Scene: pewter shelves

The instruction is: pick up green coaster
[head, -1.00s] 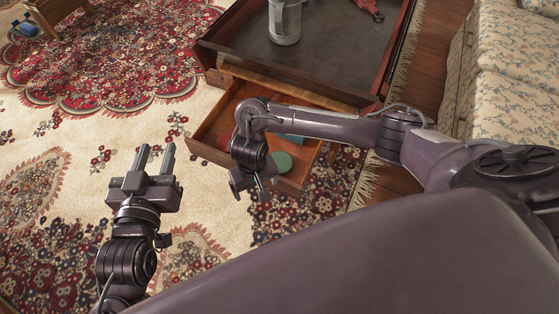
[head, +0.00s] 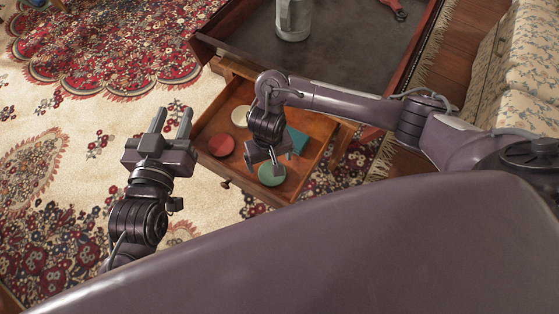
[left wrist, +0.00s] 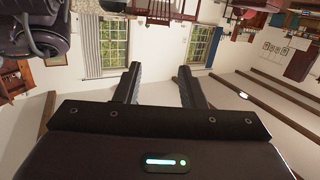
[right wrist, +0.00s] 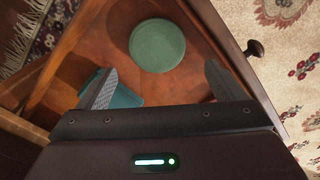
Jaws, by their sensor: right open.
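The green coaster (head: 271,174) is a round disc lying flat in the open wooden drawer, near its front. In the right wrist view the coaster (right wrist: 160,45) shows whole, beyond the fingertips. My right gripper (right wrist: 160,78) is open and empty, pointing down over the drawer; in the head view it (head: 272,160) is just above the coaster and partly covers it. My left gripper (head: 172,120) is open and empty, held over the carpet to the left of the drawer. The left wrist view shows its fingers (left wrist: 158,72) apart with nothing between.
The drawer (head: 320,160) also holds a red coaster (head: 221,144), a cream coaster (head: 240,116) and a teal square item (head: 297,142). The table (head: 345,45) above carries a grey mug (head: 293,20) and a red-handled tool (head: 393,8). A floral sofa (head: 530,70) stands at right.

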